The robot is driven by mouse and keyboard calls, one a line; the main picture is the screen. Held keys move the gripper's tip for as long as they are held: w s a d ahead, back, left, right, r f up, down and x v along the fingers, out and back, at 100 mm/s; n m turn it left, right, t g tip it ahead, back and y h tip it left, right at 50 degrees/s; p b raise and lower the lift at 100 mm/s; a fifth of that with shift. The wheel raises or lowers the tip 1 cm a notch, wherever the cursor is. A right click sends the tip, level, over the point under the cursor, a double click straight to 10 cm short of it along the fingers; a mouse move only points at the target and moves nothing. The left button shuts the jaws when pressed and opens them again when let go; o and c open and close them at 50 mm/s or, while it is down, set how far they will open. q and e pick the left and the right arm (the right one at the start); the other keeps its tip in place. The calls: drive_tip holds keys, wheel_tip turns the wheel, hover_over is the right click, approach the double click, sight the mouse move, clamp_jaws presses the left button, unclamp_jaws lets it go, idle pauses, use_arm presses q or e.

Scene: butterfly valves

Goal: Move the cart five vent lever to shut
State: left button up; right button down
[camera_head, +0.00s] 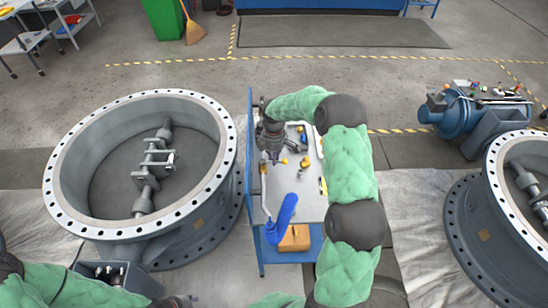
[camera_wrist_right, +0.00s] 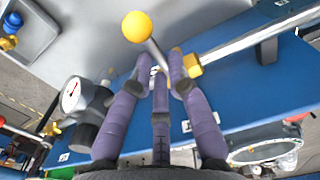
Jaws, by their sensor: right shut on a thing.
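The vent lever is a grey stem with a yellow ball knob (camera_wrist_right: 137,27) in the right wrist view. It comes out of a small brass-yellow valve body (camera_wrist_right: 190,66) on a silver pipe (camera_wrist_right: 250,38). My right gripper (camera_wrist_right: 160,70) has its purple fingers shut on the lever stem, below the knob. In the head view, my right gripper (camera_head: 273,157) reaches down at the left edge of the cart (camera_head: 305,205), and the arm and gripper hide much of the lever there. My left arm shows at the lower left of the head view, but its gripper is not visible.
A pressure gauge (camera_wrist_right: 73,95) is beside the fingers. A blue grip (camera_head: 285,215) and an orange-brown box (camera_head: 294,238) are at the cart's near end. Large flanged valve bodies stand left (camera_head: 62,160) and right (camera_head: 490,235). Floor behind the cart is clear.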

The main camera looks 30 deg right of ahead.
drive_tip(key=shift+w+r, duration=0.1)
drive_tip(key=c, duration=1.2)
unclamp_jaws()
wheel_tip(320, 180, up, 12)
